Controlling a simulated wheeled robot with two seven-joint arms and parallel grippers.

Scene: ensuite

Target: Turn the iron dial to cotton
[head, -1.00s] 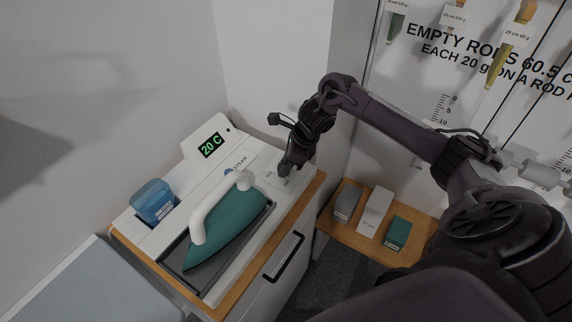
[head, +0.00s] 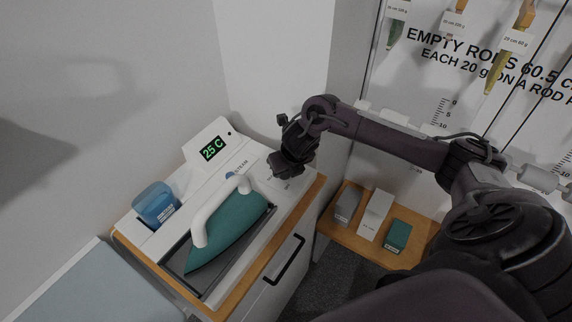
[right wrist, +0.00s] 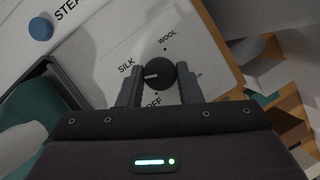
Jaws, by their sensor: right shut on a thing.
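The teal iron (head: 235,226) with its white handle rests in a dark tray on the white station. The display (head: 212,149) reads 25 C in green. In the right wrist view the round black dial (right wrist: 155,70) sits between the fingers of my right gripper (right wrist: 160,84), which is shut on it. Its short white mark points left, close to the SILK label. WOOL stands at its upper right and OFF below it; no cotton label shows. In the head view my right gripper (head: 284,172) is at the station's right end, hiding the dial. My left gripper is not in view.
A blue water container (head: 155,205) stands left of the iron. A blue STEAM button (right wrist: 40,28) lies left of the dial. Several small boxes (head: 375,214) stand on a low wooden shelf to the right. A wall corner rises behind the station.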

